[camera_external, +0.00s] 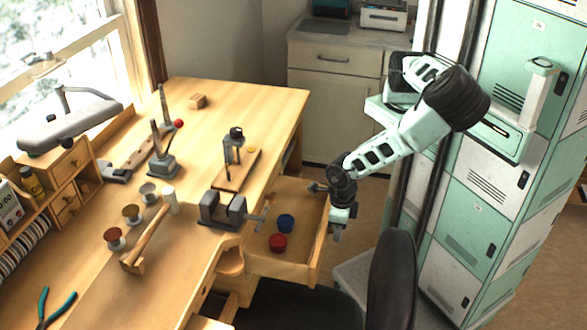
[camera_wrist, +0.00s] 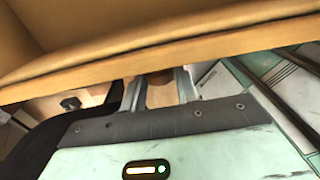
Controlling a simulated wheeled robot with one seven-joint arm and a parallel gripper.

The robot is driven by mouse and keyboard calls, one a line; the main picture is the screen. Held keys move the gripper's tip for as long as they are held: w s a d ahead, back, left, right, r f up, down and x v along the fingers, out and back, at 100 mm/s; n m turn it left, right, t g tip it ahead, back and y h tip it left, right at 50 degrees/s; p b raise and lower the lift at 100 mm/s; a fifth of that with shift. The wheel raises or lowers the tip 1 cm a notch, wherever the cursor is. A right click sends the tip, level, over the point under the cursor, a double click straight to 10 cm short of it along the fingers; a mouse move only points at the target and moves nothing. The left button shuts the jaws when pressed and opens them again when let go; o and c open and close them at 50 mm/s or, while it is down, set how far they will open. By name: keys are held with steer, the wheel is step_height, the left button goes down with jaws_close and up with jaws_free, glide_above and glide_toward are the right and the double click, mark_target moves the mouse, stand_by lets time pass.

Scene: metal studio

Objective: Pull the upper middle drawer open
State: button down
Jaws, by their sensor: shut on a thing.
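The upper middle drawer (camera_external: 318,252) of the wooden bench stands pulled out, its inside showing from above. A blue round container (camera_external: 286,222) and a red one (camera_external: 278,242) lie in it. My gripper (camera_external: 338,232) is at the outer side of the drawer front. In the wrist view, the drawer's front edge (camera_wrist: 225,48) crosses the top of the picture. My gripper's two fingers (camera_wrist: 160,88) are on either side of a wooden knob (camera_wrist: 160,96) and shut on it. In the external view the knob is hidden behind my gripper.
A dark chair (camera_external: 393,285) stands close to the drawer's front right. A vise (camera_external: 222,210) sits on the bench (camera_external: 215,105) beside the drawer. Green and white lockers (camera_external: 480,210) stand to the right. A grey cabinet (camera_external: 333,85) is at the back.

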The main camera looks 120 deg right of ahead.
steer(key=s+a+p, duration=0.1)
steer(key=s+a, duration=0.5)
steer(key=shift+s+a, duration=0.15)
steer(key=shift+a, duration=0.05)
steer(key=c, duration=1.1)
jaws_free()
step_height(320, 180, up, 18)
steer(key=p, duration=0.8)
steer(key=shift+f, duration=0.25)
